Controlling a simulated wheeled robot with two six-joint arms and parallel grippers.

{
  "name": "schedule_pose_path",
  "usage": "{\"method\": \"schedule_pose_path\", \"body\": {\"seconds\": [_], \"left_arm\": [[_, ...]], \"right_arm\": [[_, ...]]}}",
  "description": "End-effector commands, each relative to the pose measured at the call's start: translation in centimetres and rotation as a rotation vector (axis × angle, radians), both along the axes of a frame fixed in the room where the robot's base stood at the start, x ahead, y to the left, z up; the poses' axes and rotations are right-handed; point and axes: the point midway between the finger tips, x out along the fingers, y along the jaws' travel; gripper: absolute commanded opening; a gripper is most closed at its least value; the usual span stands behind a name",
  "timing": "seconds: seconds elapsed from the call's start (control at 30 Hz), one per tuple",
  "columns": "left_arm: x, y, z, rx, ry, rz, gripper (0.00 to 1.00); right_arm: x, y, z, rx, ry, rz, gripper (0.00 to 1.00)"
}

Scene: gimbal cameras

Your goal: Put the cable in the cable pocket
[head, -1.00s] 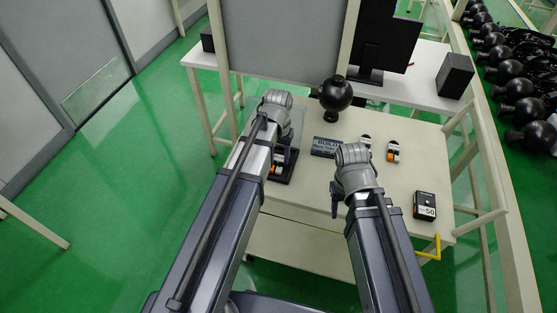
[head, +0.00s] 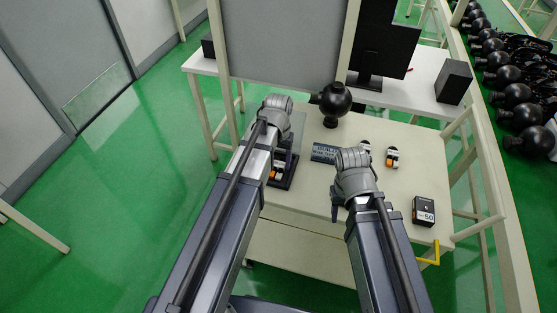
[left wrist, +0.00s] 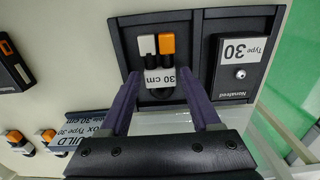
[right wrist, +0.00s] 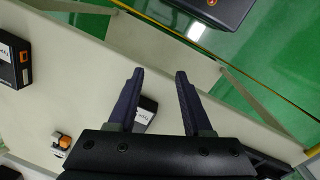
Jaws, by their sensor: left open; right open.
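A cable with a white and an orange connector (left wrist: 167,44) and a "30 cm" label lies in a pocket of the dark tray (left wrist: 122,50), seen in the left wrist view. In the head view the tray (head: 289,180) is partly hidden by my left arm. My left gripper (left wrist: 158,75) is open, its fingers on either side of the cable's label; whether they touch it I cannot tell. A black "Type 30" box (left wrist: 240,65) fills the neighbouring compartment. My right gripper (right wrist: 160,72) is open and empty over the table.
A "BUILD BOX" sign (head: 324,153) and more white-and-orange cables (head: 391,157) lie on the table. A black "50" box (head: 424,211) stands near the right edge. A black sphere (head: 334,99) stands at the back.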

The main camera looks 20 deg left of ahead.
Motion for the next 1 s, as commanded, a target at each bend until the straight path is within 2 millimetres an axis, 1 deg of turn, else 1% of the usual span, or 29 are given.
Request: {"method": "schedule_pose_path", "body": {"seconds": [0.03, 0.17, 0.6, 0.7, 0.8, 0.97, 1.0], "left_arm": [[0.0, 0.0, 1.0, 0.0, 0.0, 0.0, 0.64], [0.0, 0.0, 2.8, 0.0, 0.0, 0.0, 0.64], [0.0, 0.0, 9.5, 0.0, 0.0, 0.0, 0.64], [0.0, 0.0, 10.6, 0.0, 0.0, 0.0, 0.64], [0.0, 0.0, 11.2, 0.0, 0.0, 0.0, 0.64], [0.0, 0.0, 11.3, 0.0, 0.0, 0.0, 0.64], [-0.3, -0.3, 11.2, 0.001, 0.001, -0.005, 0.64]], "right_arm": [[0.0, 0.0, 1.0, 0.0, 0.0, 0.0, 0.5], [0.0, 0.0, 2.8, 0.0, 0.0, 0.0, 0.5], [0.0, 0.0, 9.5, 0.0, 0.0, 0.0, 0.5], [0.0, 0.0, 10.6, 0.0, 0.0, 0.0, 0.5], [0.0, 0.0, 11.2, 0.0, 0.0, 0.0, 0.5], [0.0, 0.0, 11.3, 0.0, 0.0, 0.0, 0.5], [0.0, 0.0, 11.2, 0.0, 0.0, 0.0, 0.5]]}}
